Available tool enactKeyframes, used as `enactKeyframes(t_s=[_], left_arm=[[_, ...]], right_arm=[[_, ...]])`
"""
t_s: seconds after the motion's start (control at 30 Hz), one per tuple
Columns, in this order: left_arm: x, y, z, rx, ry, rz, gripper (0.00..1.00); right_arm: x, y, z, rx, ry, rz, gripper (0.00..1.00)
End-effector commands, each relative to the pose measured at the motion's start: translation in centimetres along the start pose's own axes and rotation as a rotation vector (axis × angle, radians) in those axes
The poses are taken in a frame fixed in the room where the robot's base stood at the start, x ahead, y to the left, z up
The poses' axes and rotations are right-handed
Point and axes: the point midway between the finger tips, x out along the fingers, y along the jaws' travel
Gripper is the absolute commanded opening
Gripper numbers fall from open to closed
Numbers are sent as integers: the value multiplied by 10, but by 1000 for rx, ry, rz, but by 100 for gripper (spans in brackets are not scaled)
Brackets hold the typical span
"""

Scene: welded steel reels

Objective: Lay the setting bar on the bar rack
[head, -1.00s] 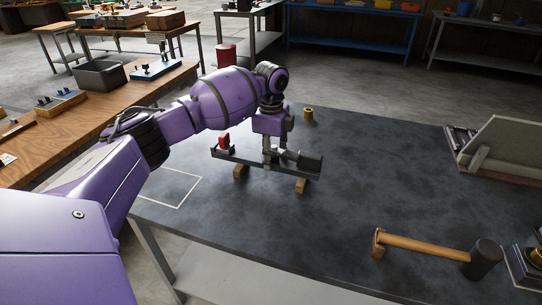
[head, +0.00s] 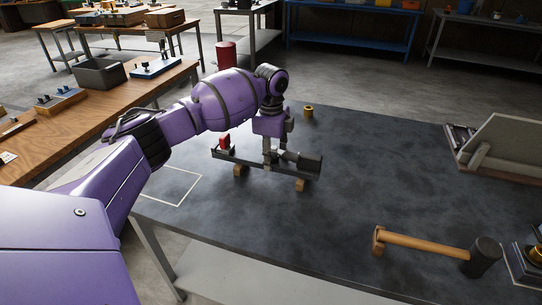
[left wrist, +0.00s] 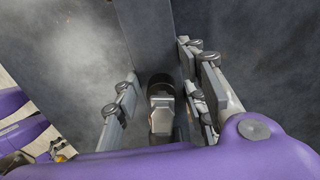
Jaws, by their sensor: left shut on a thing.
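The setting bar (head: 232,158) is a long dark bar with a red piece near its left end and a dark block at its right end. My left gripper (head: 271,160) is shut on it near the middle. In the left wrist view the bar (left wrist: 150,38) runs away beyond the fingers (left wrist: 163,100), with a dark rounded part between them. Two wooden blocks, a left one (head: 240,171) and a right one (head: 301,186), show under the bar and look like the bar rack. The bar lies level over both; I cannot tell whether it touches them. My right gripper is not in view.
A wooden-handled mallet (head: 430,246) lies at the front right of the dark table (head: 350,165). A brass cylinder (head: 308,111) stands behind the bar. A grey slanted stand (head: 500,146) is at the right edge. A white outline (head: 175,187) at the left is empty.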

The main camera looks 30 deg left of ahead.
Motion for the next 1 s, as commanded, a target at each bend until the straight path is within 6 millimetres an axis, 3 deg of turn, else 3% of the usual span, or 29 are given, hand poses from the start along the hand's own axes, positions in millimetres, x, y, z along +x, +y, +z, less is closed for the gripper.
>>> enactKeyframes(t_s=[1.0], left_arm=[[2,-1,-1,0,2,-5,0]], right_arm=[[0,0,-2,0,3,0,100]])
